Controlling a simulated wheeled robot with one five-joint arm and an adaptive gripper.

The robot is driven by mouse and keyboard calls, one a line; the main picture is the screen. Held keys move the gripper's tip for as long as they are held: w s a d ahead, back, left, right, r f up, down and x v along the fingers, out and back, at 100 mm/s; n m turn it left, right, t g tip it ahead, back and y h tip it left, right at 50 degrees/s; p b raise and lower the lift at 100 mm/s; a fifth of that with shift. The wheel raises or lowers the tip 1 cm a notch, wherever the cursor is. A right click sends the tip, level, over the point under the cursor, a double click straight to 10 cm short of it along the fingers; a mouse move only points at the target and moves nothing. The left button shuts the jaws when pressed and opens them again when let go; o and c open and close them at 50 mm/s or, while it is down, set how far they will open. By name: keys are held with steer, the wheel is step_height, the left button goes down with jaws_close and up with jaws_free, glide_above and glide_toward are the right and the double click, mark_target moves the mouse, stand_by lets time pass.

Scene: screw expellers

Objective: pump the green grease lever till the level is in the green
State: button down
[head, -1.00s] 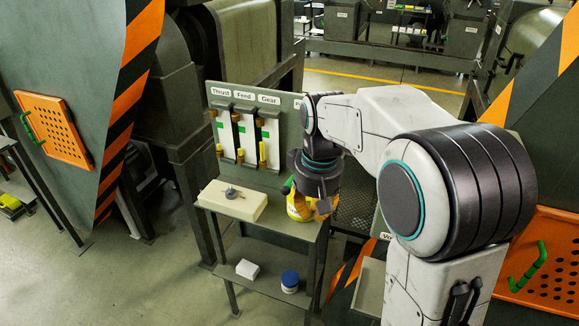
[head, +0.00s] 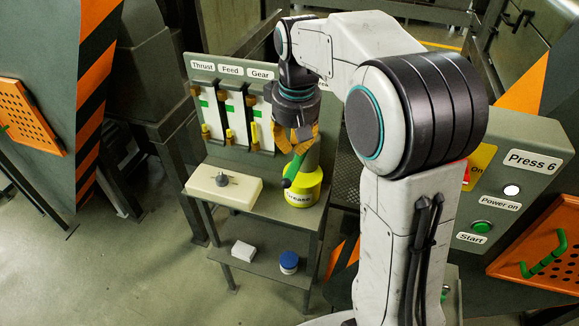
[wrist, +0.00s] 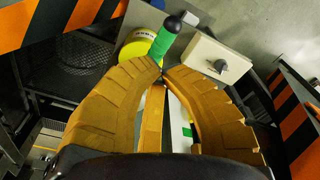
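A yellow grease pot (head: 305,190) stands on the bench. Its green lever (head: 291,172) slants down to the lower left and ends in a black tip. It also shows in the wrist view (wrist: 163,42). My gripper (head: 297,148) is above the pot, at the lever's upper end. In the wrist view its orange fingertips (wrist: 162,74) nearly meet beside the green handle; I cannot tell whether they touch it. Upright gauges marked Thrust (head: 203,104), Feed (head: 227,109) and Gear (head: 256,114) show green bands, with yellow low down. My arm hides part of the panel.
A cream block with a grey knob (head: 224,188) sits left of the pot. A white box (head: 243,251) and a blue-lidded jar (head: 289,262) are on the lower shelf. The Press 6 control box (head: 500,190) stands to the right. Open floor lies at left.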

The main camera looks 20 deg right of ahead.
mark_target(292, 172)
steer(key=shift+f, duration=0.1)
steer(key=shift+w+f, duration=0.15)
steer(key=shift+f, duration=1.55)
steer(key=shift+w+f, duration=0.15)
steer(key=shift+f, duration=1.5)
steer(key=shift+f, duration=0.1)
